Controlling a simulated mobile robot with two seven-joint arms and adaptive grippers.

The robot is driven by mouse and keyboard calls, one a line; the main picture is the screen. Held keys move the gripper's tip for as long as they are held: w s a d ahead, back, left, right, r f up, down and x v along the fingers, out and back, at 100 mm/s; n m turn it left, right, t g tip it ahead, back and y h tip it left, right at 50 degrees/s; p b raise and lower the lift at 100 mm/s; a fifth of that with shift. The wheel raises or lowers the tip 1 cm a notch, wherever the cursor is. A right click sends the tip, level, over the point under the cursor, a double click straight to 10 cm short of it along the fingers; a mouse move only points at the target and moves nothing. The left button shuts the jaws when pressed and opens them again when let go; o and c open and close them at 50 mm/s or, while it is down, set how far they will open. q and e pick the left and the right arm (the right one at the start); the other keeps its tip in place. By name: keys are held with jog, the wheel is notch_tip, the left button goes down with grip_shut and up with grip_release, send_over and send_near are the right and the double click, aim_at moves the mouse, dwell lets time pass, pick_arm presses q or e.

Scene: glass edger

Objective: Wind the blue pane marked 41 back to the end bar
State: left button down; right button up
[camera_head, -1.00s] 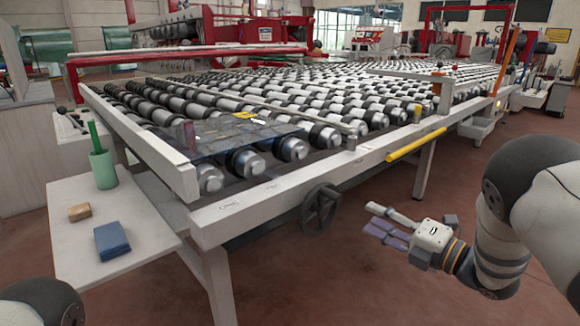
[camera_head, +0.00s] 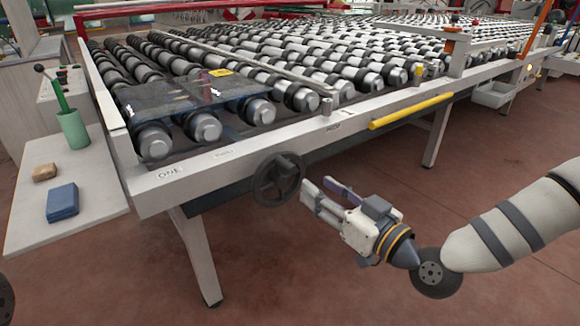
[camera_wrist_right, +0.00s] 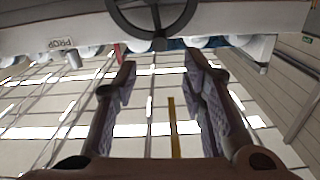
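The bluish see-through pane (camera_head: 180,93) lies flat on the rollers at the near left end of the conveyor, with a small yellow tag (camera_head: 220,72) by its far edge. The number 41 is not legible. A pale bar (camera_head: 99,88) runs along the conveyor's left end, to the left of the pane. A dark handwheel (camera_head: 278,180) sits on the front rail, and in the right wrist view (camera_wrist_right: 152,14) it is just beyond my fingers. My right gripper (camera_head: 318,192) is open and empty, apart from the wheel, at its right. My left gripper is out of view.
A side shelf (camera_head: 85,205) at left holds a green cup (camera_head: 73,131), a blue block (camera_head: 62,202) and a tan block (camera_head: 44,172). A yellow bar (camera_head: 410,110) sticks out along the front rail. The floor before the table is clear.

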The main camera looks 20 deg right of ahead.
aim_at(297, 173)
jog(key=b+x, duration=0.1)
jog(key=x, duration=0.9)
jog(key=shift+f, duration=0.2)
grip_shut()
